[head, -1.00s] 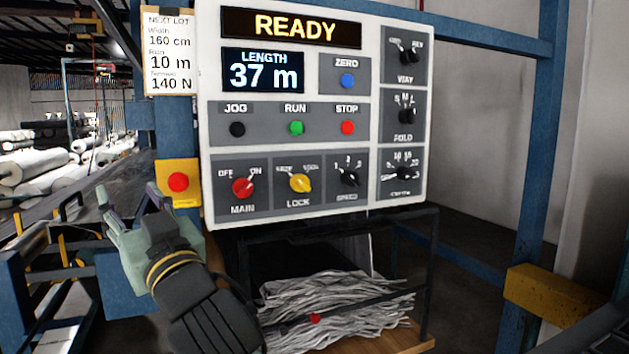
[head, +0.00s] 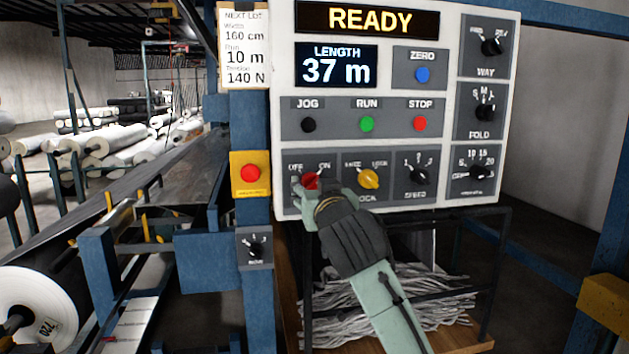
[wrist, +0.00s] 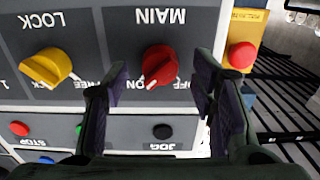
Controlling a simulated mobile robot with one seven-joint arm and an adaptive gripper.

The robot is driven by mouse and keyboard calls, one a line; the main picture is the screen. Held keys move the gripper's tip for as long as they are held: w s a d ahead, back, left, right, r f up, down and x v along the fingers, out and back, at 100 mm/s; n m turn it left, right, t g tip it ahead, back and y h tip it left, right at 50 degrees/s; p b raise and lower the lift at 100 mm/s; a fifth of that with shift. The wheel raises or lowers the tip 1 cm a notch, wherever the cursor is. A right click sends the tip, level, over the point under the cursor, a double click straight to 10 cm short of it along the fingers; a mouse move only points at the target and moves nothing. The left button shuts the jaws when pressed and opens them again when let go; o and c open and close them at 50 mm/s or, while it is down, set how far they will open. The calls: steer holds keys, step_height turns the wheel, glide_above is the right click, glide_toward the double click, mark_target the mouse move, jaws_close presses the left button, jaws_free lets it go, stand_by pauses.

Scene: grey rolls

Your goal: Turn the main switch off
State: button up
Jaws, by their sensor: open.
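The main switch is a red rotary knob (head: 310,179) at the lower left of the control panel. In the wrist view the red knob (wrist: 159,62) is seen upside down, and its white mark points to ON. My gripper (head: 313,190) is in front of the knob and covers its lower part and the MAIN label in the head view. In the wrist view my open gripper (wrist: 162,75) has one finger on each side of the knob, with gaps visible. Whether the fingertips reach the knob's depth is unclear. The display (head: 369,20) reads READY.
The yellow lock knob (head: 369,178) is just right of the main knob. A red button on a yellow box (head: 250,173) is to the left. JOG (head: 308,125), RUN (head: 367,124) and STOP (head: 420,124) buttons sit above. A frame with grey strands (head: 350,310) stands below.

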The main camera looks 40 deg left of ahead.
steer(key=shift+x, duration=0.8)
steer(key=shift+c, duration=0.3)
steer(key=c, duration=1.1)
